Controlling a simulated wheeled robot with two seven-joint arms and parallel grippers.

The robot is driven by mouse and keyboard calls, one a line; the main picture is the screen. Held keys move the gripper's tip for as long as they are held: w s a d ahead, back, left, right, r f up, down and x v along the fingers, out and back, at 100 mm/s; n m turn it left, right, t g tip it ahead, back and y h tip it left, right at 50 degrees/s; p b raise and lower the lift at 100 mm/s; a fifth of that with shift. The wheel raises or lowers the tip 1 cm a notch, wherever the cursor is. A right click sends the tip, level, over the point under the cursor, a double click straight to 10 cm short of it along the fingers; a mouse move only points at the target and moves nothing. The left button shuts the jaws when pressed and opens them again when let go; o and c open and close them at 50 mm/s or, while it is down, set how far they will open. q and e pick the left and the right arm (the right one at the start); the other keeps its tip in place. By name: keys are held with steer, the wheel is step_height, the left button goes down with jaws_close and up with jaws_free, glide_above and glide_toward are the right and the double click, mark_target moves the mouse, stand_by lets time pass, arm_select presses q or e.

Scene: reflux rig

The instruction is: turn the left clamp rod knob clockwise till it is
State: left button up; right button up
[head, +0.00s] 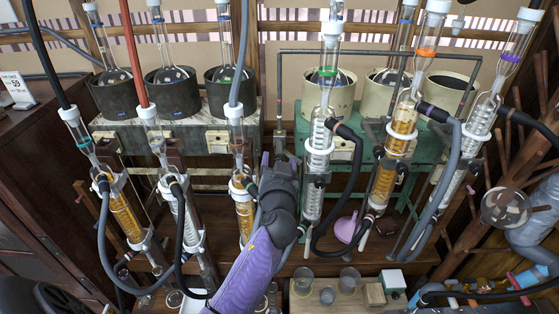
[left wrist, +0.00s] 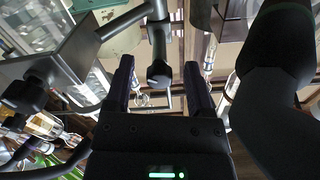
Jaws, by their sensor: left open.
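My left gripper (head: 278,160) reaches up from the bottom on a purple arm. Its fingertips are among the glassware, between the grey left block (head: 218,141) and the green right block (head: 360,146). In the left wrist view the gripper (left wrist: 158,88) is open, with one dark finger on each side. A dark rod with a rounded, knob-like end (left wrist: 158,73) shows between the fingers, apparently not gripped. I cannot tell its depth or whether it is the left clamp rod knob. In the head view the gripper hides what lies behind its fingers. My right gripper is not in view.
Glass condensers with hoses crowd both sides of my left arm, including an amber one (head: 244,207) to its left and a clear one (head: 318,150) to its right. A dark clamp (left wrist: 45,65) is left in the left wrist view. Beakers (head: 349,278) stand below.

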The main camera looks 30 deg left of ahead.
arm_select(q)
jaws_close()
stand_by(0.3)
steer(key=m, duration=0.6)
steer(key=shift+r+m, duration=0.1)
steer(key=shift+m, duration=0.2)
steer(key=m+p, duration=0.1)
steer(key=m, duration=0.5)
stand_by(0.5)
